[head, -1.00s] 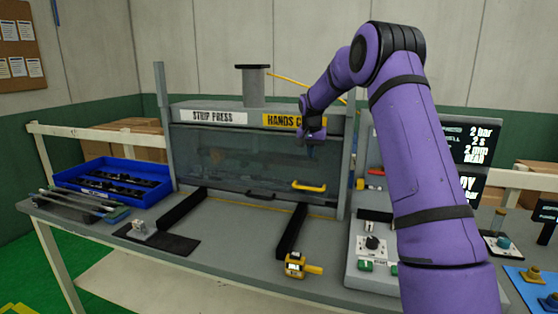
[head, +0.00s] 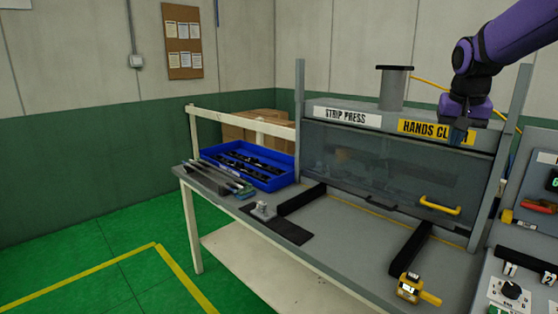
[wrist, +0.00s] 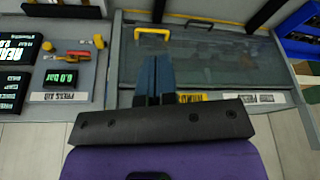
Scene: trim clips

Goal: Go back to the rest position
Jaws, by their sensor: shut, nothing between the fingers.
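My gripper (head: 457,138) hangs from the purple arm at the upper right of the head view, in front of the yellow "HANDS CLEAR" sign on the strip press (head: 345,115). In the wrist view the two blue fingers of my gripper (wrist: 154,97) lie together with nothing between them. The press's clear guard (head: 375,165) is down, with a yellow handle (head: 440,205) low on its right side. My gripper appears apart from the handle.
A blue tray (head: 283,181) of black clips stands at the bench's left end. Strips (head: 222,180) lie beside it. A yellow hand-held device (head: 410,288) sits at the front edge. A control panel (head: 510,290) is at right. Green floor at left is clear.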

